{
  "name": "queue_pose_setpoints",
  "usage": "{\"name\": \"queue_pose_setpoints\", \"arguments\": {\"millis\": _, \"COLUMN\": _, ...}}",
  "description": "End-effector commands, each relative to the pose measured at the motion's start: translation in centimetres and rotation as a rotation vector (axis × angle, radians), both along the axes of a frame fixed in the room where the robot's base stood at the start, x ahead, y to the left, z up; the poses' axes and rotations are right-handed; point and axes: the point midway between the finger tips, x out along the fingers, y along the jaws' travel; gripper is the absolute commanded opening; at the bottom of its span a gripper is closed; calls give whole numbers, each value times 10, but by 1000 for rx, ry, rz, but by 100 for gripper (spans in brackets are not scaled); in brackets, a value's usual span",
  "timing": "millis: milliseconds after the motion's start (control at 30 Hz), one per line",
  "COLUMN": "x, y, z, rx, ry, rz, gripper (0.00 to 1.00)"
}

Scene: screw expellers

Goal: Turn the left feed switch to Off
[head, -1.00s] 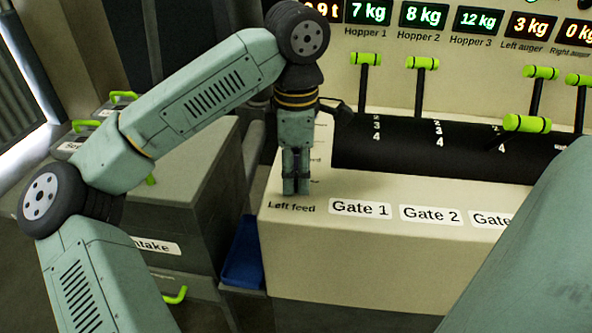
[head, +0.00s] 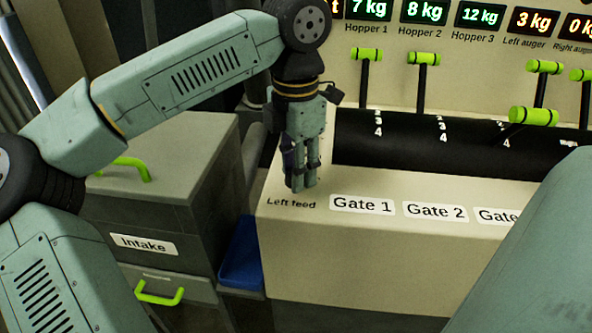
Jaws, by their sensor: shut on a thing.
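The left feed switch is hidden behind my gripper; only its label "Left feed" (head: 291,203) shows, at the left front of the cream console (head: 350,245). My gripper (head: 302,184) points down just above and behind that label. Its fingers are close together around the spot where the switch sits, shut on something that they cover. I cannot see the switch's handle or its position marks.
Green-handled gate levers (head: 424,58) rise from the dark slotted drum behind labels Gate 1 to Gate 2 and beyond. A display panel (head: 422,12) stands at the back. A grey intake cabinet (head: 165,205) and a blue bin (head: 243,255) are to the left.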

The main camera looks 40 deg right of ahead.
Motion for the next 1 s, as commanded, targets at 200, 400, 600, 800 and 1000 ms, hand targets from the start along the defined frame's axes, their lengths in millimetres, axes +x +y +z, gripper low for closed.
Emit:
{"name": "queue_pose_setpoints", "arguments": {"millis": 200, "x": 0, "y": 1, "z": -2, "rx": 5, "ry": -1, "rz": 192, "gripper": 4}}
{"name": "queue_pose_setpoints", "arguments": {"millis": 400, "x": -1, "y": 1, "z": -2, "rx": 5, "ry": -1, "rz": 331, "gripper": 4}}
{"name": "queue_pose_setpoints", "arguments": {"millis": 600, "x": -1, "y": 1, "z": -2, "rx": 5, "ry": 0, "rz": 425, "gripper": 4}}
{"name": "queue_pose_setpoints", "arguments": {"millis": 800, "x": -1, "y": 1, "z": -1, "rx": 5, "ry": 2, "rz": 472, "gripper": 4}}
{"name": "queue_pose_setpoints", "arguments": {"millis": 1000, "x": -1, "y": 1, "z": -1, "rx": 6, "ry": 3, "rz": 484, "gripper": 4}}
